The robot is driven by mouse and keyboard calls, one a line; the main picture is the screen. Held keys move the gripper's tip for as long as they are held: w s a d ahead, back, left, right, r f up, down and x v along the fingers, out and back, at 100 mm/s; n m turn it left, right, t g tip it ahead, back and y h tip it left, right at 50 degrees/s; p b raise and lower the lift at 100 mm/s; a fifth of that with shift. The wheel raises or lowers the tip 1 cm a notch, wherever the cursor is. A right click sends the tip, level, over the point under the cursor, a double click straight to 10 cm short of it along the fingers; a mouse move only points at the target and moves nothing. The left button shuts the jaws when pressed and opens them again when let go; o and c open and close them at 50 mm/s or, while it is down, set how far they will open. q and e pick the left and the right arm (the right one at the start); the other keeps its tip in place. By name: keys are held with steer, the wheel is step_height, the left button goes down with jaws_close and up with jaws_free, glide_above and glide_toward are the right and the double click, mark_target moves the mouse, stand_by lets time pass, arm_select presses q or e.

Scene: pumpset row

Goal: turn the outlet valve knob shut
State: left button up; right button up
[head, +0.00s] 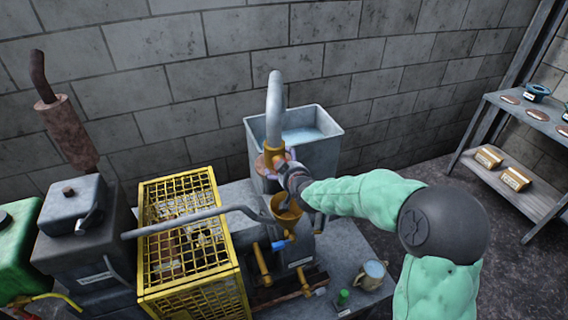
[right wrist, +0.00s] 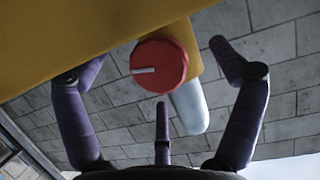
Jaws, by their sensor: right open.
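The outlet valve knob is a round red knob (right wrist: 160,64) with a white line mark on its face, seen in the right wrist view against a yellow-brass body. The mark lies nearly level in that picture. My right gripper (right wrist: 160,80) is open, with dark purple fingers spread left, right and below the knob; no clear contact shows. In the head view my right gripper (head: 279,170) is at the brass valve fitting (head: 274,153) below the bent grey outlet pipe (head: 275,105). The knob is hidden there behind my gripper. My left gripper is not in view.
A grey water tank (head: 318,155) stands behind the fitting. A brass funnel (head: 286,211) is just below my right wrist. A yellow mesh guard (head: 190,240) stands to the left. A mug (head: 372,275) and a green-topped item (head: 342,299) sit at the bench's front right.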

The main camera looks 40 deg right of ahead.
step_height(320, 180, up, 10)
stand_by(0.6)
